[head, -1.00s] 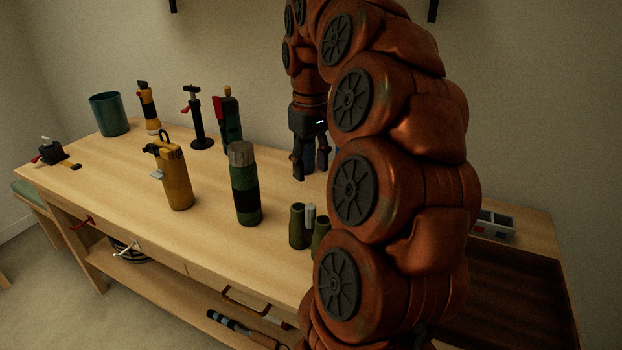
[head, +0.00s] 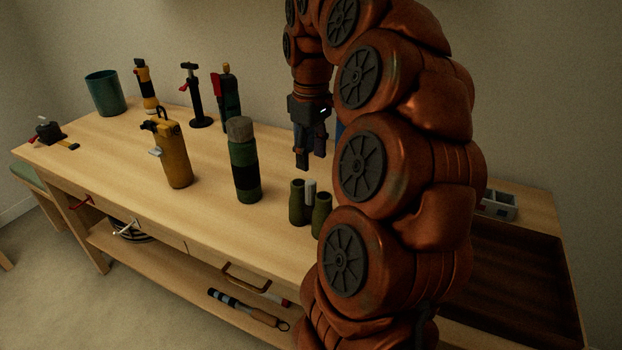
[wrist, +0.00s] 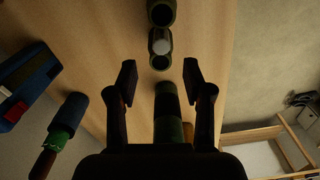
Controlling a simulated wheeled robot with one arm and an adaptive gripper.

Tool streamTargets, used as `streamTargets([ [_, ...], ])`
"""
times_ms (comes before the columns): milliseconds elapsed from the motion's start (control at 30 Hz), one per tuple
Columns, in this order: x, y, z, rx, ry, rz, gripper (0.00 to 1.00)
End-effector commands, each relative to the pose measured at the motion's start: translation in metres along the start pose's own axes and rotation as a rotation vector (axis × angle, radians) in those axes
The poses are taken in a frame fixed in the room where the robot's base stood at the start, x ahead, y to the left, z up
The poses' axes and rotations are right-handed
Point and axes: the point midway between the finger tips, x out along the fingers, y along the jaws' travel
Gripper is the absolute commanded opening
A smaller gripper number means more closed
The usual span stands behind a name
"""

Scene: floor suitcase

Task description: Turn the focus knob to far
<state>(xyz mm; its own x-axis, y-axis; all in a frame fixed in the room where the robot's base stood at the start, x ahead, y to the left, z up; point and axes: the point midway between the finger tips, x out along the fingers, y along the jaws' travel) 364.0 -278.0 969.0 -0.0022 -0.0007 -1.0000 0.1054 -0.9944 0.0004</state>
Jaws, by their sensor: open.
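The binoculars (head: 298,203) stand on end on the wooden bench, with two olive-green barrels. A light grey cylinder, which looks like the focus knob (head: 310,188), sits between the barrels. In the wrist view the binoculars (wrist: 160,12) are at top centre, and the grey knob (wrist: 160,42) shows from its end between the barrels. My gripper (head: 303,162) is open, above and behind the binoculars in the head view. In the wrist view my gripper (wrist: 160,83) has its fingers apart with nothing held, and the knob lies beyond the fingertips. My arm covers part of the bench.
A green and black flask (head: 243,165) stands left of the binoculars and shows between the fingers in the wrist view (wrist: 168,100). A yellow canister (head: 175,160) is farther left. Several tools and a teal cup (head: 105,93) stand at the back left. A grey box (head: 498,204) is right.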

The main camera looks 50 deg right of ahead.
Motion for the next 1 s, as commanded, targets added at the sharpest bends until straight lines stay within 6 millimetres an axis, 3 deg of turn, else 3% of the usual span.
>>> streamTargets([
  [33, 0.013, -0.001, 0.001, -0.046, -0.002, -0.003, 0.51],
  [200, 0.027, -0.002, 0.0, -0.128, 0.001, -0.001, 0.51],
  [467, 0.042, -0.002, 0.0, -0.13, -0.001, -0.002, 0.51],
  [1000, 0.102, -0.002, 0.0, -0.129, 0.0, -0.003, 0.51],
])
